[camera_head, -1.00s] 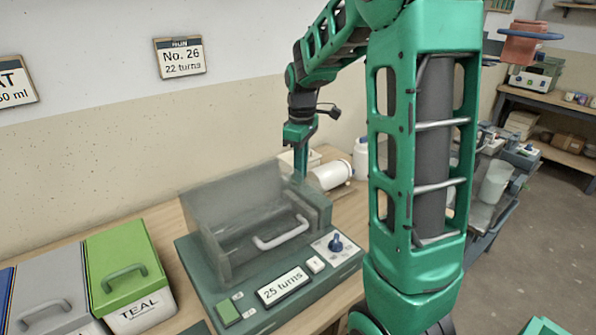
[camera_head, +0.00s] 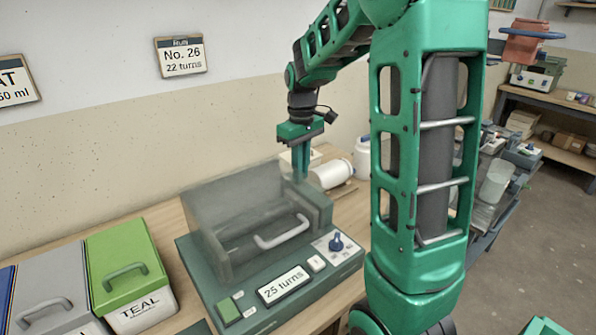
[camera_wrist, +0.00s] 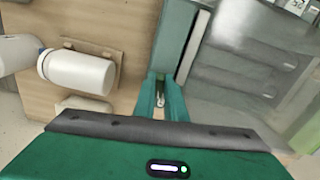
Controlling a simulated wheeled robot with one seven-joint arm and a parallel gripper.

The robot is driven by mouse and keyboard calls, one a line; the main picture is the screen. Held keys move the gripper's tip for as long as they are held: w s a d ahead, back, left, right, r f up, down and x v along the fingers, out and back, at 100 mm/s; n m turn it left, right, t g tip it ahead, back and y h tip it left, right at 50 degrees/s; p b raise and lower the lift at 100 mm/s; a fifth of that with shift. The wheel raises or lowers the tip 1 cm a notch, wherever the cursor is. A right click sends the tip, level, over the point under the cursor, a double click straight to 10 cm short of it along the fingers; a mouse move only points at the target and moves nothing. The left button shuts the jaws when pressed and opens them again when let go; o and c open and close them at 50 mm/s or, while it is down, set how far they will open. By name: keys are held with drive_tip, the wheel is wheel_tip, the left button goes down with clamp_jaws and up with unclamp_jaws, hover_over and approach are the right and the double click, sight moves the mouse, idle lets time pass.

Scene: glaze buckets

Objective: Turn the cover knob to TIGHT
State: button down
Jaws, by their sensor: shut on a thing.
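The shaker machine (camera_head: 205,285) stands on the wooden bench with its smoky clear cover (camera_head: 225,205) down. My gripper (camera_head: 301,176) points down at the back right corner of the machine, beside the cover. In the wrist view, my fingers (camera_wrist: 161,98) are closed around a small pale metallic piece (camera_wrist: 160,101), which I take for the cover knob. The fingers hide most of it, and no TIGHT mark is readable. A blue knob (camera_head: 336,243) sits apart on the front panel.
The display (camera_head: 284,287) reads 25 turns, and a green button (camera_head: 228,312) is at its left. A white bottle (camera_wrist: 78,72) lies close to my gripper on a wooden rest. The TEAL bucket (camera_head: 140,315) stands left of the machine. A wall sign (camera_head: 181,56) reads No. 26, 22 turns.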

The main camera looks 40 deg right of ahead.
drive_tip(key=shift+w+r, duration=0.1)
drive_tip(key=shift+w, duration=0.05)
drive_tip(key=c, duration=2.1)
unclamp_jaws()
